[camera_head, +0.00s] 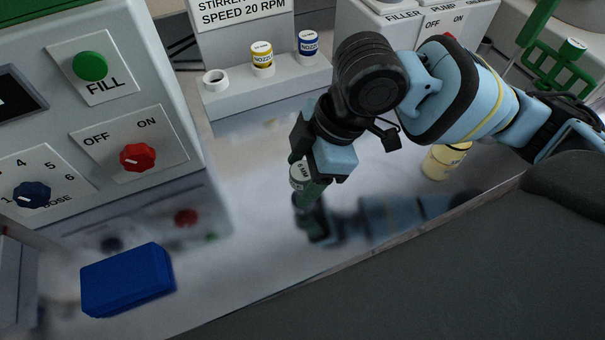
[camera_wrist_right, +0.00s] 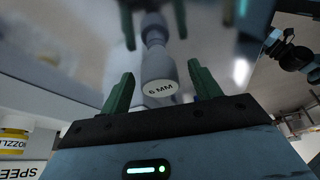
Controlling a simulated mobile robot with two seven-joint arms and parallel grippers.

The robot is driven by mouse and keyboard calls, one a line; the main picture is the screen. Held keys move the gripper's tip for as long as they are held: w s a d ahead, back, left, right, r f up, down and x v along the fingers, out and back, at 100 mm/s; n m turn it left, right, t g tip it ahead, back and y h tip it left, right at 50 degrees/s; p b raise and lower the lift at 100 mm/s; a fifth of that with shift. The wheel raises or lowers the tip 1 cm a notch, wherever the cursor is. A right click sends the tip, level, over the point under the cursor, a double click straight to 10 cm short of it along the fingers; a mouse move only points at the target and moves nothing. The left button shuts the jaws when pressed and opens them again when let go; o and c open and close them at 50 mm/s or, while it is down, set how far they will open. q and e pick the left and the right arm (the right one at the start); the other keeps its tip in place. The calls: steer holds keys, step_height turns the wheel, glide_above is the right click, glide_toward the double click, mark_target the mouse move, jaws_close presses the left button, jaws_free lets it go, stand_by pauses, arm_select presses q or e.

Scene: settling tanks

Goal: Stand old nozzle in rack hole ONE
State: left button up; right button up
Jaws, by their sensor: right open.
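A grey nozzle marked "6 MM" (camera_head: 299,174) is at my right gripper (camera_head: 311,188) over the shiny worktop, partly hidden by a finger. In the right wrist view the nozzle (camera_wrist_right: 160,87) lies between the two green fingers (camera_wrist_right: 162,92), with a gap showing on each side. The right gripper is open. A pale ledge (camera_head: 272,88) at the back, which looks like the rack, carries a white ring (camera_head: 215,79), a yellow-banded nozzle (camera_head: 262,58) and a blue-banded nozzle (camera_head: 308,47). I cannot read any hole number. My left gripper is not in view.
A control box (camera_head: 170,95) with a green FILL button and red and blue knobs stands at the left. A blue block (camera_head: 128,279) lies at the front left. A yellow container (camera_head: 443,162) stands right of my arm. The worktop between box and gripper is clear.

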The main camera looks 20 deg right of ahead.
mark_target(296, 171)
steer(key=c, duration=1.1)
steer(key=shift+r, duration=0.1)
steer(key=shift+r, duration=0.5)
step_height(296, 171, up, 2)
steer(key=shift+r+p, duration=0.1)
steer(key=shift+p, duration=0.25)
steer(key=s, duration=0.5)
steer(key=s+r, duration=0.1)
steer(key=s, duration=0.1)
steer(key=shift+s+d+p, duration=0.3)
steer(key=shift+s+d, duration=0.05)
arm_select(q)
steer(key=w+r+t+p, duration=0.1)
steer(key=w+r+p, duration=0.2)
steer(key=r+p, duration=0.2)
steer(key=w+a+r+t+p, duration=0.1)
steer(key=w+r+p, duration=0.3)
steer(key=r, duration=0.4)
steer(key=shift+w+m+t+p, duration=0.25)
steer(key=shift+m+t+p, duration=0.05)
steer(key=shift+p, duration=0.3)
arm_select(e)
steer(key=shift+s+d+r, duration=0.1)
steer(key=shift+s, duration=1.3)
steer(key=shift+s+d+r, duration=0.1)
steer(key=shift+s+d, duration=0.05)
steer(key=shift+s, duration=1.2)
steer(key=shift+s+d+r, duration=0.1)
steer(key=shift+s, duration=1.3)
